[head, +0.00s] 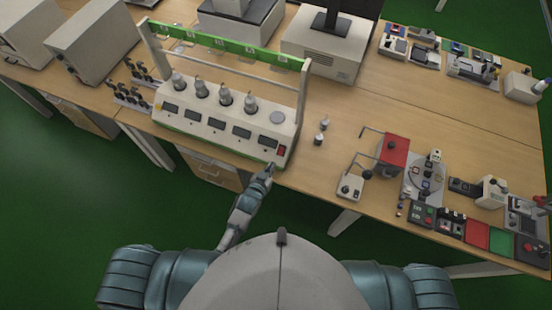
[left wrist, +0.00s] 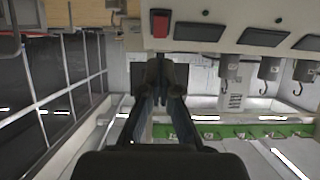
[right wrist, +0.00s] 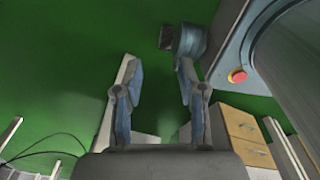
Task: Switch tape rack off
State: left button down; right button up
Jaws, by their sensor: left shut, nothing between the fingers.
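The tape rack is a white console (head: 225,114) with a green crossbar (head: 217,44) on two uprights, several dark displays and several hanging weights. Its red switch (head: 282,150) is at the right end of the front panel. The switch also shows in the left wrist view (left wrist: 160,23), just above the fingertips there. My left gripper (head: 267,169) is shut and empty, close to the console's lower right front corner, below the switch. I cannot tell if it touches. My right gripper (right wrist: 158,80) is open and empty over the green floor; it is hidden in the head view.
Small metal weights (head: 320,135) stand right of the rack. A red box device (head: 392,152) and several small instruments are further right on the wooden table (head: 345,100). Large grey boxes (head: 95,45) stand at the left. Black stands (head: 135,85) are left of the rack.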

pick_arm(q)
jog(key=s, duration=0.2)
jog(key=s+a, duration=0.1)
jog(key=s, duration=0.1)
pick_arm(e)
jog(key=shift+w+d+f, duration=0.1)
jog(key=shift+w+f, duration=0.35)
pick_arm(q)
jog(key=shift+a, duration=0.15)
